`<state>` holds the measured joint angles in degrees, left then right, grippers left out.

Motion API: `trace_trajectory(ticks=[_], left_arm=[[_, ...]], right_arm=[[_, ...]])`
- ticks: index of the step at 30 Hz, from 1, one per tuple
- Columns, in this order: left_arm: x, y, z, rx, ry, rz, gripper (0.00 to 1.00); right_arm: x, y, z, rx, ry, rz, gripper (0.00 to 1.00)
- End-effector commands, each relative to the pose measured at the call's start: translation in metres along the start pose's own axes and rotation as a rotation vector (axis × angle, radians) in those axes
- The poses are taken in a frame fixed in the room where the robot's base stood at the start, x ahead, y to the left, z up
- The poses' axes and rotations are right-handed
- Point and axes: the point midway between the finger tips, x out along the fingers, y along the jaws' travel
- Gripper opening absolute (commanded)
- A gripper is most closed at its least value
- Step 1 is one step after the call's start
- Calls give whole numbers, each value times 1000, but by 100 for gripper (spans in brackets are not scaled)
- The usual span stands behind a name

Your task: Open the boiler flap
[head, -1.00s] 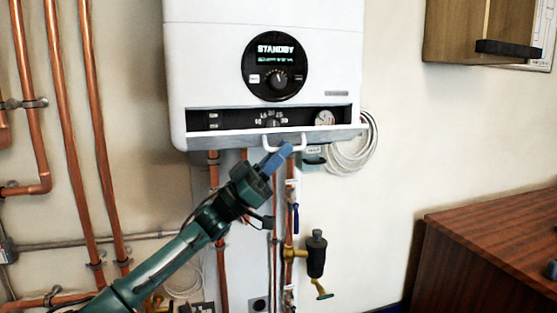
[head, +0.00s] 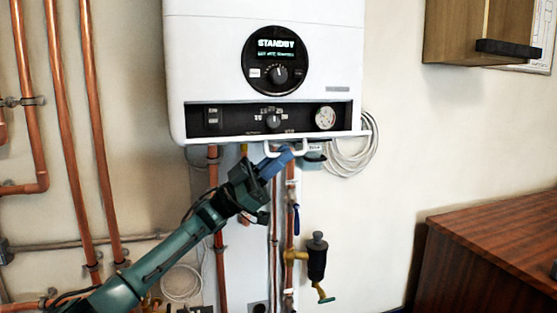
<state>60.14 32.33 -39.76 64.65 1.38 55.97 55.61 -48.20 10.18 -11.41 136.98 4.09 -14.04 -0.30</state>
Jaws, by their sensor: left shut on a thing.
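The white boiler (head: 265,60) hangs on the wall with a round display reading STANDBY. Its flap (head: 200,141) is folded down along the boiler's lower edge and shows as a thin strip. The dark recess behind it is in view, with a small knob (head: 272,121), a round gauge (head: 325,118) and switches at the left. The flap's white handle (head: 302,148) is under the edge. My left gripper (head: 279,156) is shut on the handle from below left; its fingers hide part of it. My right gripper is not in view.
Copper pipes (head: 67,150) run up the wall at the left. Below the boiler are more pipes and a black valve fitting (head: 316,258). A coiled white cable (head: 350,155) hangs at the right. A wooden cabinet (head: 490,260) stands at the lower right.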

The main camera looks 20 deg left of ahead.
Motion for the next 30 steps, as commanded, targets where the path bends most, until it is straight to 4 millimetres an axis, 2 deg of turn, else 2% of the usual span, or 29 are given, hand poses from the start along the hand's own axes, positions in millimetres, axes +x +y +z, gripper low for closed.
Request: trace_trajectory(ticks=[2, 3, 5, 12, 16, 20, 30], left_arm=[[1, 0, -1, 0, 2, -1, 0], [1, 0, -1, 0, 2, -1, 12], [1, 0, -1, 0, 2, -1, 17], [0, 0, 0, -1, 1, -1, 18], [-8, 0, 0, -1, 0, -2, 18], [-30, 0, 1, -1, -3, -3, 18], [-104, 0, 1, -1, -1, -3, 18]], right_arm=[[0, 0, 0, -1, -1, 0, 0], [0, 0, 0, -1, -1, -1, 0], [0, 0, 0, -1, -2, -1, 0], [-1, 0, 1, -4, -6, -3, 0], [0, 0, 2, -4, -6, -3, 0], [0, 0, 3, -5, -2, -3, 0], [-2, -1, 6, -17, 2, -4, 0]])
